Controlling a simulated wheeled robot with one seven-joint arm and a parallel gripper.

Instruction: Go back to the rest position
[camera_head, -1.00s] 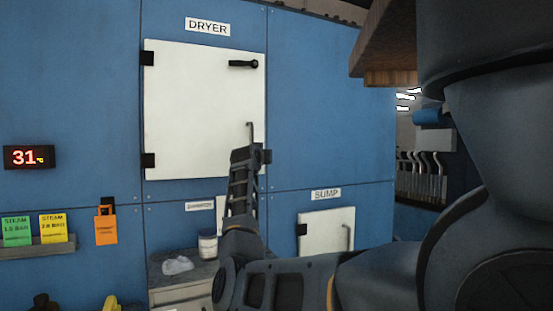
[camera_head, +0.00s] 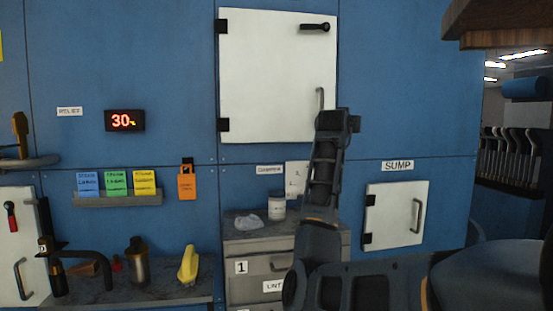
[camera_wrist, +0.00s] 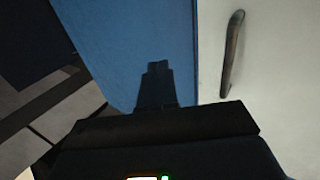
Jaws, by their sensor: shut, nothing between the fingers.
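My gripper (camera_head: 338,118) is raised in front of the blue wall, near the lower right corner of the white dryer door (camera_head: 277,75) in the head view. Its fingers are dark and hard to make out there. In the wrist view its fingertips (camera_wrist: 157,66) are together with nothing between them. The dryer door is closed, with a black latch at its top right and a grey handle (camera_head: 319,100) just above my gripper. In the wrist view a pale panel with a bar handle (camera_wrist: 233,52) is to the right of the fingers, apart from them.
A drawer cabinet (camera_head: 262,247) with a white jar (camera_head: 278,206) and a crumpled pale lump (camera_head: 248,221) stands below. The closed sump door (camera_head: 396,214) is at right. A worktop (camera_head: 180,289) holds a yellow object (camera_head: 188,265). A wooden ledge (camera_head: 500,37) overhangs at upper right.

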